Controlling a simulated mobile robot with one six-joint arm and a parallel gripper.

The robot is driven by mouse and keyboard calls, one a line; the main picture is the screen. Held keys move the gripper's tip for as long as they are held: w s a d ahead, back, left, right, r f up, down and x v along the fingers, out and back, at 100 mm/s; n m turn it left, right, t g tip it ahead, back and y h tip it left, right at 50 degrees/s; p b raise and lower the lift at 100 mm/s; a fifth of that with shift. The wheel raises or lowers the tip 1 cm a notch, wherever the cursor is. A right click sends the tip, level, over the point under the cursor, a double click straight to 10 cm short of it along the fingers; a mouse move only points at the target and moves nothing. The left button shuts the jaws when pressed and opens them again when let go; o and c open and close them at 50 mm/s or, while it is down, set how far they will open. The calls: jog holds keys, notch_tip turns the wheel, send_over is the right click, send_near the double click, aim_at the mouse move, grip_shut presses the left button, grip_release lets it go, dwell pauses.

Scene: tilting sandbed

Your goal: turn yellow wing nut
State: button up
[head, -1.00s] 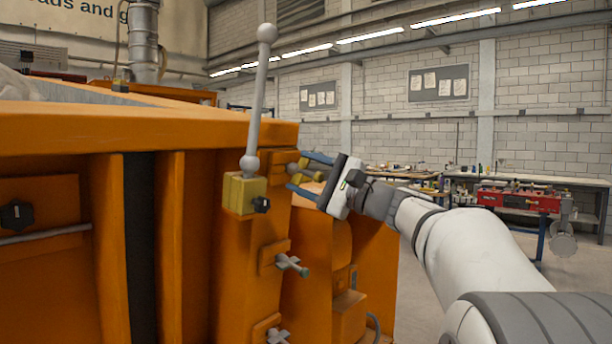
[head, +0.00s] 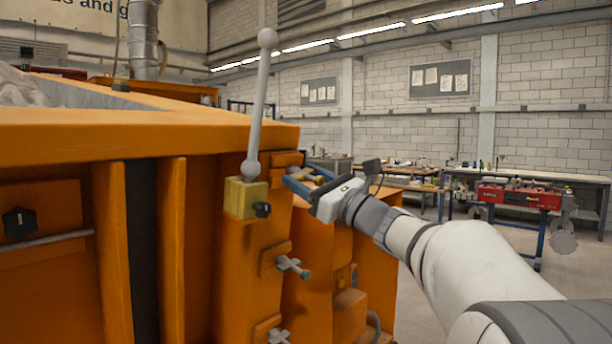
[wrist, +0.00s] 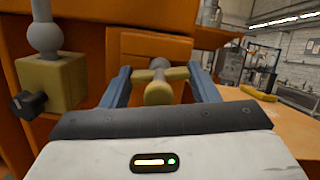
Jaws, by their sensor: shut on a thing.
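The yellow wing nut (wrist: 157,93) sits on an orange pad on the orange machine's corner post. In the wrist view its wings stretch sideways between the two blue fingers of my gripper (wrist: 160,72), and its rounded hub faces the camera. My gripper is shut on the wings, one finger at each end. In the head view my gripper (head: 299,178) reaches the post from the right, and its fingers hide much of the wing nut.
A yellow block (head: 243,198) with a black knob and a tall grey ball-ended lever (head: 260,95) stands just left of my gripper. Two grey wing nuts, one of them (head: 292,266), sit lower on the post. A workbench (head: 420,185) is behind.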

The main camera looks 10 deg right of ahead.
jog(key=shift+f+m+t+h, duration=0.15)
jog(key=shift+m+t+h, duration=0.15)
jog(key=shift+m, duration=0.6)
jog(key=shift+f+m, duration=0.1)
jog(key=shift+m, duration=0.2)
jog(key=o, duration=1)
jog(key=shift+r, duration=0.2)
jog(key=shift+s, duration=0.1)
jog(key=v, duration=0.7)
jog(key=shift+s+d+f+b, duration=0.15)
jog(key=shift+s+d+b, duration=0.05)
jog(key=shift+s+b, duration=0.1)
